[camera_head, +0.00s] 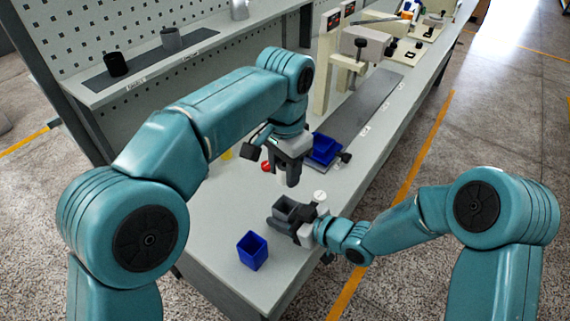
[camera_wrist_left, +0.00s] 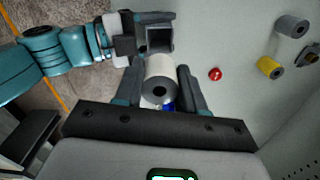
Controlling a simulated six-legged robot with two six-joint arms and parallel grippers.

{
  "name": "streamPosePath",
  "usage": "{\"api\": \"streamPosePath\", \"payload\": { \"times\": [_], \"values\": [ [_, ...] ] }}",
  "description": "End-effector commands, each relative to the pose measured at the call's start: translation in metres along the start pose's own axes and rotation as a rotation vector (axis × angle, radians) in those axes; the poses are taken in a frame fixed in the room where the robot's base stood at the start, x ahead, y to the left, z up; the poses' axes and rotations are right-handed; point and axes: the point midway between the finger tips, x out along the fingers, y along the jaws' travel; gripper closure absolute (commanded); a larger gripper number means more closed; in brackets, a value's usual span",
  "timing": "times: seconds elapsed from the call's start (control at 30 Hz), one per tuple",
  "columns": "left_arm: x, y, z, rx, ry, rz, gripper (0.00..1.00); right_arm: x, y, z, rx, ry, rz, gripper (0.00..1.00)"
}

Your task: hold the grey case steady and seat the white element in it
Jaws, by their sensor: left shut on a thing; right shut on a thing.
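My left gripper (camera_head: 288,176) is shut on the white element (camera_wrist_left: 161,68), a white cylinder with a dark hole in its end, clear in the left wrist view between the two fingers (camera_wrist_left: 160,90). The grey case (camera_head: 285,207) is a small open-topped box, low over or on the table below my left gripper. My right gripper (camera_head: 292,218) is shut on it from the right. The case also shows in the left wrist view (camera_wrist_left: 159,40), just beyond the white element. I cannot tell whether the two touch. The element is mostly hidden in the head view.
A blue open box (camera_head: 252,250) stands at the table's near end, and a blue bin (camera_head: 323,150) lies behind my left gripper. A red piece (camera_wrist_left: 215,73), a yellow cylinder (camera_wrist_left: 269,67) and a grey cylinder (camera_wrist_left: 291,26) are off to one side. A shelf (camera_head: 150,65) runs along the left.

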Motion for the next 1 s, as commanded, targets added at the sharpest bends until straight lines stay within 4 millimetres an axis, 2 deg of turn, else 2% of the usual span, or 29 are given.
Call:
{"api": "streamPosePath", "payload": {
  "times": [0.1,0.23,0.3,0.5,0.67,0.8,1.0],
  "values": [
    [-0.001,0.0,0.0,-0.184,-0.001,0.001,0.91,0.0,0.0,0.0,0.0,0.0,0.0,0.74],
    [-0.001,0.001,0.0,-0.337,-0.003,0.001,0.91,0.0,0.0,0.0,0.0,0.0,0.0,0.74],
    [0.006,0.001,0.001,-0.38,-0.007,0.001,0.91,0.0,0.0,0.0,0.0,0.0,0.0,0.74],
    [0.046,0.001,0.001,-0.395,-0.007,0.001,0.91,0.0,0.0,0.0,0.0,0.001,0.0,0.74],
    [0.064,0.001,0.001,-0.395,-0.005,0.002,0.91,0.0,0.0,0.0,0.0,0.0,0.0,0.74],
    [0.087,0.001,0.001,-0.394,-0.006,0.003,0.91,0.0,0.0,0.0,0.0,0.0,0.0,0.74],
    [0.099,0.001,0.0,-0.393,-0.002,0.003,0.91,0.0,0.0,0.0,0.0,0.001,0.0,0.74]
  ]
}}
